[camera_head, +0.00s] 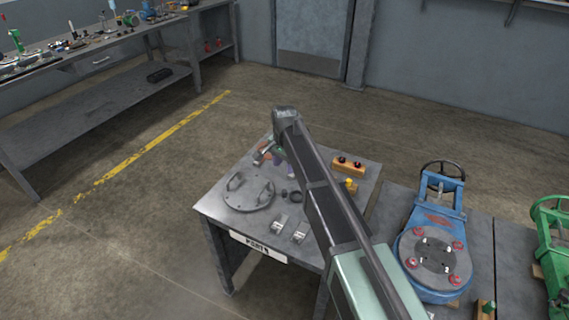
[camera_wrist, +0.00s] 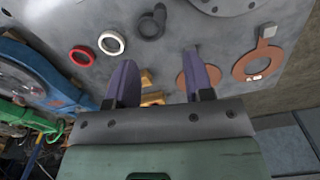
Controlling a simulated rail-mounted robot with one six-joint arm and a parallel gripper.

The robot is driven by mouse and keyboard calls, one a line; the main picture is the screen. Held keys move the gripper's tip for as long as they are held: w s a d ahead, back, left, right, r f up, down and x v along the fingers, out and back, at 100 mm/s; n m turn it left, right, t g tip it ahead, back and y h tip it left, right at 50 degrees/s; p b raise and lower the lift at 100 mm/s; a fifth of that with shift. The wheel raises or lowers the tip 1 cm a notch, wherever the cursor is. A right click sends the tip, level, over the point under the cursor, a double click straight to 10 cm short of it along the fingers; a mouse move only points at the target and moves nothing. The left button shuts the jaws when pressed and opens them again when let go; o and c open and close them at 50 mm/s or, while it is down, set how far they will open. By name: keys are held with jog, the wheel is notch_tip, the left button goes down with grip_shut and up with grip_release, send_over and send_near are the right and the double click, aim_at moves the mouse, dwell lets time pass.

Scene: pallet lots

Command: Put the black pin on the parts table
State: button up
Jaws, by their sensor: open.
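The grey parts table (camera_head: 222,212) has a label reading PARTS on its front edge. My gripper (camera_wrist: 160,62) is open above the table, with its two purple fingers apart and nothing visible between their tips. In the head view the arm partly covers it. I cannot single out the black pin for sure. A small dark piece (camera_head: 284,193) lies next to a black ring (camera_head: 296,197) on the table. In the wrist view the black ring (camera_wrist: 151,28) lies beyond the fingers. An orange block (camera_head: 348,165) with two dark-topped red pieces stands at the table's back right.
A round plate with handles (camera_head: 249,194) and two small metal brackets (camera_head: 279,221) lie on the table. Red (camera_wrist: 82,56) and white (camera_wrist: 111,43) rings and copper tagged rings show in the wrist view. A blue valve (camera_head: 434,262) stands to the right. Floor at left is clear.

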jog(key=shift+r, duration=0.1)
jog(key=s+d+n, duration=0.6)
jog(key=s+d, duration=1.7)
jog(key=s, duration=0.3)
jog(key=shift+s+d+n, duration=0.15)
jog(key=shift+n, duration=0.25)
